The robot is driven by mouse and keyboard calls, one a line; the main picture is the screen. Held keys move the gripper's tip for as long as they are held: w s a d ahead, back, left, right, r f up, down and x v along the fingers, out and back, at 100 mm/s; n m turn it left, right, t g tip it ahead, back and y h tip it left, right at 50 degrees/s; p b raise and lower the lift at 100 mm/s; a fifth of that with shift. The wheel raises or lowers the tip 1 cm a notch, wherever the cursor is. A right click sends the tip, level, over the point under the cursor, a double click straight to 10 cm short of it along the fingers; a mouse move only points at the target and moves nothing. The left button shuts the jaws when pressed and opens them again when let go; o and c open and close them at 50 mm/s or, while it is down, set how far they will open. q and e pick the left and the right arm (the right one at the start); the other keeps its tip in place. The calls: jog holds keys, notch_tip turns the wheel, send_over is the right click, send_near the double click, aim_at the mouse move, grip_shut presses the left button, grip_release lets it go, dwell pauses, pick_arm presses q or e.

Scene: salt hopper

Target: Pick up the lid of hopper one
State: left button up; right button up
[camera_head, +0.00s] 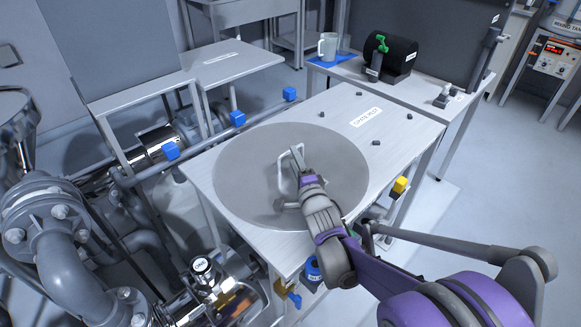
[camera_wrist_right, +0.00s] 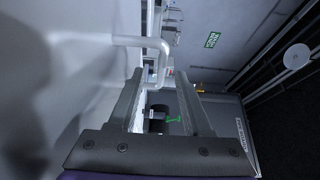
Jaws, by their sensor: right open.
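The lid (camera_head: 245,165) is a large round grey disc lying flat on the metal table of the hopper. A pale arched handle (camera_head: 281,168) stands up near its middle. My right gripper (camera_head: 293,190) is at the handle, its arm coming in from the lower right. In the right wrist view the handle (camera_wrist_right: 151,42) shows between the two open fingers of the gripper (camera_wrist_right: 159,76). I cannot tell whether a finger touches it. The gripper partly covers the handle in the head view. My left gripper is not in view.
The metal table (camera_head: 400,125) has a white label (camera_head: 366,117) and several small dark knobs. Behind it, a second table holds a pale mug (camera_head: 327,46) and a black device (camera_head: 390,54) with a green part. Pipes and valves (camera_head: 75,255) crowd the left side.

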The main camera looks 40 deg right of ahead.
aim_at(291, 158)
jog(key=b+x, duration=0.1)
jog(key=x, duration=0.3)
jog(key=shift+w+r, duration=0.1)
jog(key=shift+r, duration=0.05)
grip_shut()
dwell(1.2)
